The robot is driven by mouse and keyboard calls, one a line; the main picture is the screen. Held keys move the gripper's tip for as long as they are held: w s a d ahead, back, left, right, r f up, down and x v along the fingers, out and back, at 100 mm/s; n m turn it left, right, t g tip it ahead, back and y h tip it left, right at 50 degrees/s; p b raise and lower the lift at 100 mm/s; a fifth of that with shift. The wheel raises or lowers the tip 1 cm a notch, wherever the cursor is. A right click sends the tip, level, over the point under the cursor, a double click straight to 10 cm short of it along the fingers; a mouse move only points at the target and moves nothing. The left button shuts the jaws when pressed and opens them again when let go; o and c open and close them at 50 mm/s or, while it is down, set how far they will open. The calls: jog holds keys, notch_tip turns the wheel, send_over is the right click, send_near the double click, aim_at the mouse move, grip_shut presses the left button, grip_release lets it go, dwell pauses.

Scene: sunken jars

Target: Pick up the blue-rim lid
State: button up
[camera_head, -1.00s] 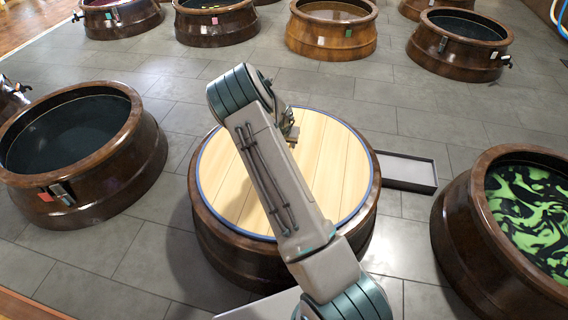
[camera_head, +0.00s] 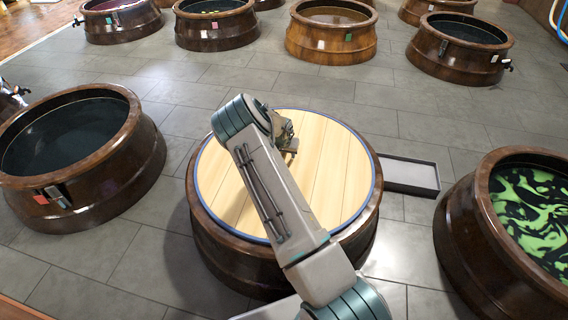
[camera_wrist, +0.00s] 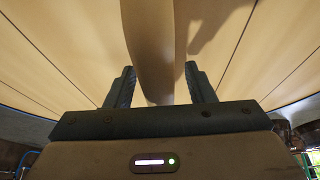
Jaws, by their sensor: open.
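The blue-rim lid (camera_head: 328,180) is a round pale wooden plank disc with a thin blue edge. It lies flat on the dark brown jar (camera_head: 245,265) in the middle of the head view. My arm covers part of it. My gripper (camera_head: 290,145) is low over the lid's far half. In the wrist view my gripper (camera_wrist: 163,88) is open, with one finger on each side of a pale wooden bar (camera_wrist: 155,50) that looks like the lid's handle. I cannot tell whether the fingers touch the bar. The lid's planks (camera_wrist: 60,50) fill the background.
An open jar with dark liquid (camera_head: 75,150) stands left, and one with green and black swirls (camera_head: 500,230) stands right. A shallow grey tray (camera_head: 410,176) lies on the floor beside the middle jar. Several more jars stand at the back. Grey tiled floor lies between them.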

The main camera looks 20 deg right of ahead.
jog(key=shift+f+b, duration=0.25)
jog(key=shift+b, duration=0.05)
dwell(0.5)
grip_shut()
dwell(1.2)
jog(key=shift+w+r, duration=0.1)
jog(key=shift+r, duration=0.05)
